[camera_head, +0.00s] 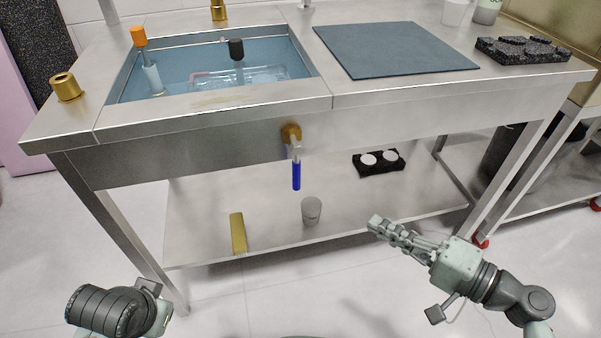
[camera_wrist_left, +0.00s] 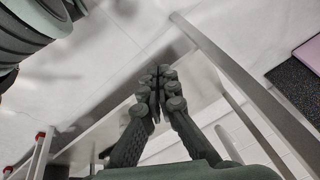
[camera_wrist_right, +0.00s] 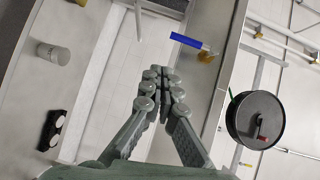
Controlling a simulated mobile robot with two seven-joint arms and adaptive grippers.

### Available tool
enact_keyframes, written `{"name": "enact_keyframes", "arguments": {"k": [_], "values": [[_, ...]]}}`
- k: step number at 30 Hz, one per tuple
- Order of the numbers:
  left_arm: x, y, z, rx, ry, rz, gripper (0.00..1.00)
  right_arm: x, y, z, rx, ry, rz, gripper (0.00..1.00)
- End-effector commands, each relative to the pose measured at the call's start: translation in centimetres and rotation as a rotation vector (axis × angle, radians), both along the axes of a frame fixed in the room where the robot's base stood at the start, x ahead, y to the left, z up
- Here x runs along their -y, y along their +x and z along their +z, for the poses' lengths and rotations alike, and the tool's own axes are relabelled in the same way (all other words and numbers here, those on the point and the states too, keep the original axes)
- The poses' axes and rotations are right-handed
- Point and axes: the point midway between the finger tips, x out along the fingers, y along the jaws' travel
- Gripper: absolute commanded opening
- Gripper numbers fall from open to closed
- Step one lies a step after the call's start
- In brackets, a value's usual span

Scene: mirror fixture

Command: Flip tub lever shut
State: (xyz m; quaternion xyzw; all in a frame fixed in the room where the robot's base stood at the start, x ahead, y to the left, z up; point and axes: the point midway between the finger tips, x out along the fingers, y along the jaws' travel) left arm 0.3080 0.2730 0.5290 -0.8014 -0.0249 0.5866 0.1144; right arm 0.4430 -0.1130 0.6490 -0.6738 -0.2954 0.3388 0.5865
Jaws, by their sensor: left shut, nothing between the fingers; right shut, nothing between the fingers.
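The tub (camera_head: 205,68) is a blue-lined basin sunk in the left of the steel bench, with water in it. Its lever (camera_head: 296,176) has a blue handle hanging straight down below a brass fitting (camera_head: 290,133) on the bench's front. In the right wrist view the blue lever (camera_wrist_right: 186,40) is above and right of the fingertips, apart from them. My right gripper (camera_head: 374,223) is shut and empty, below and right of the lever in the head view. My left gripper (camera_wrist_left: 157,80) is shut and empty in its wrist view; its fingers are not clear in the head view.
A dark mat (camera_head: 395,50) lies on the bench top. The lower shelf (camera_head: 190,215) holds a grey cup (camera_head: 312,209), a gold block (camera_head: 238,232) and a black tray with white discs (camera_head: 378,168). Steel legs frame the shelf. The space before the lever looks clear.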

Motion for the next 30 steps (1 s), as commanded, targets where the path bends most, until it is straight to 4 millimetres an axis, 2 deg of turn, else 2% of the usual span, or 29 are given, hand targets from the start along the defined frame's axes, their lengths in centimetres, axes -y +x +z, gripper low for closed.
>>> {"name": "enact_keyframes", "arguments": {"k": [3, 6, 19, 23, 30], "values": [[0.0, -0.2, 0.3, 0.001, 0.001, 0.001, 0.0, 0.6, 0.7, 1.7, -0.002, 0.101, -0.022, 0.0], [0.0, -0.2, 0.5, 0.003, 0.001, 0.002, 0.0, 0.8, 0.9, 2.5, -0.003, 0.138, -0.03, 0.0], [0.0, -0.2, 0.4, 0.0, 0.001, 0.001, 0.0, 0.5, 1.2, 2.7, -0.001, 0.146, -0.029, 0.0], [0.0, 0.1, -0.1, -0.001, -0.002, 0.0, 0.0, -0.7, 2.1, 2.9, 0.001, 0.147, -0.03, 0.0], [0.1, 0.9, -2.1, -0.012, -0.013, -0.003, 0.0, -4.7, 5.3, 3.0, 0.0, 0.149, -0.03, 0.0]]}}
